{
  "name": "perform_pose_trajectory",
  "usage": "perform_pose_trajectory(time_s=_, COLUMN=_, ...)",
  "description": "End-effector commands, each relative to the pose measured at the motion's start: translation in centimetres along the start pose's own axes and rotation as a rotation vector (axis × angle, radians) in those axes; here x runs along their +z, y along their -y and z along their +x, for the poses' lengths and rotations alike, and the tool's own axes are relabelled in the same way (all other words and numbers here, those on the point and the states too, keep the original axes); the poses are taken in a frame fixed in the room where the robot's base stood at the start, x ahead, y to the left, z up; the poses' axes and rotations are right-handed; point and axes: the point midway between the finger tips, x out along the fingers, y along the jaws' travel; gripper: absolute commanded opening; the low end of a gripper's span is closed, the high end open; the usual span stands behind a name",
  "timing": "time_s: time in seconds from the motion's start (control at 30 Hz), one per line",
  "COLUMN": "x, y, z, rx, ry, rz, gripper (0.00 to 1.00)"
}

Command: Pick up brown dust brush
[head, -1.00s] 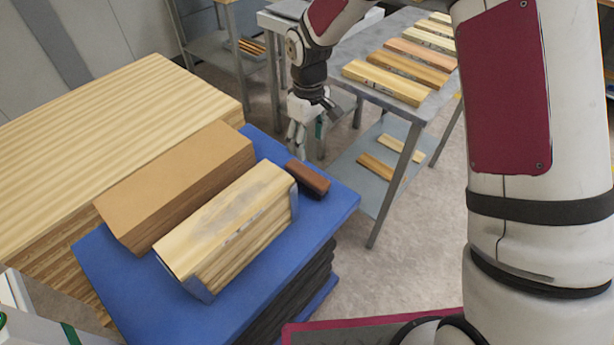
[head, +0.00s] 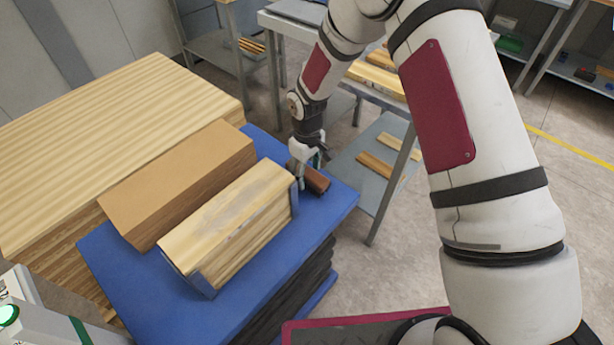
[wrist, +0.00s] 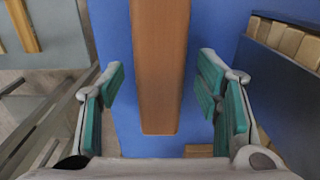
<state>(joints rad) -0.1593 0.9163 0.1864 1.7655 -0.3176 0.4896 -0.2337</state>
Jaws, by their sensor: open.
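The brown dust brush (head: 317,180) lies on the blue platform (head: 330,207), near its far right corner, beside the stacked light wood. In the wrist view the brush (wrist: 160,65) runs lengthwise up the picture between the two green-padded fingers. My gripper (head: 303,182) is at the brush in the head view, covering part of it. In the wrist view my gripper (wrist: 160,100) is open, with one finger on each side of the brush and a gap on both sides. No contact with the brush shows.
A light wood stack (head: 225,228) in a blue holder stands close to the brush. A brown block (head: 178,182) and a large wood pile (head: 110,120) lie to its left. A metal table with planks (head: 375,75) stands behind, with a lower shelf (head: 370,185).

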Motion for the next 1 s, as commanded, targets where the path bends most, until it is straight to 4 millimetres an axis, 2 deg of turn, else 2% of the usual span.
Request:
perform_pose_trajectory(time_s=0.2, x=0.0, y=0.0, z=0.0, rx=0.001, ry=-0.001, rz=0.0, gripper=0.56)
perform_pose_trajectory(time_s=0.43, x=0.0, y=0.0, z=0.0, rx=0.0, ry=0.0, rz=0.001, gripper=0.04)
perform_pose_trajectory(time_s=0.77, x=-0.1, y=-0.1, z=-0.3, rx=0.001, ry=-0.002, rz=0.001, gripper=0.04)
perform_pose_trajectory(time_s=0.87, x=-0.1, y=-0.1, z=-1.4, rx=0.002, ry=-0.003, rz=0.002, gripper=0.04)
perform_pose_trajectory(time_s=1.0, x=-0.1, y=-0.2, z=-4.0, rx=0.003, ry=-0.005, rz=0.003, gripper=0.04)
